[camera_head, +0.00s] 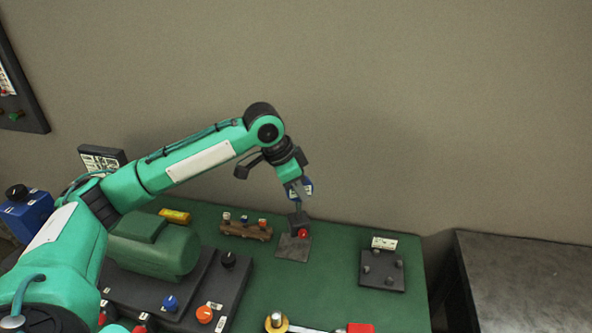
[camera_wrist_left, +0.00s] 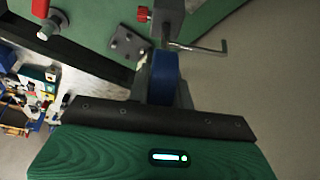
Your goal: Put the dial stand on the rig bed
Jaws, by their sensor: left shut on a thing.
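My left gripper (camera_head: 300,190) is shut on the blue upper part (camera_wrist_left: 165,77) of what looks like the dial stand. Below the fingers the stand shows as a dark block (camera_head: 297,219) with a red knob (camera_head: 303,233). In the left wrist view a red knob (camera_wrist_left: 145,14) and a bent metal rod (camera_wrist_left: 211,47) show past the blue part. The stand is over or on a flat grey plate (camera_head: 290,251); contact cannot be told. A dark plate with several pegs (camera_head: 383,281) lies to the right. I cannot tell which is the rig bed. My right gripper is not in view.
A green motor-like unit (camera_head: 150,253) on a dark base with knobs fills the table's left. A brown rack (camera_head: 245,231) with small coloured pieces stands left of the stand. A brass-topped part and a red piece (camera_head: 360,328) are at the front. Green table (camera_head: 330,290) is clear between.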

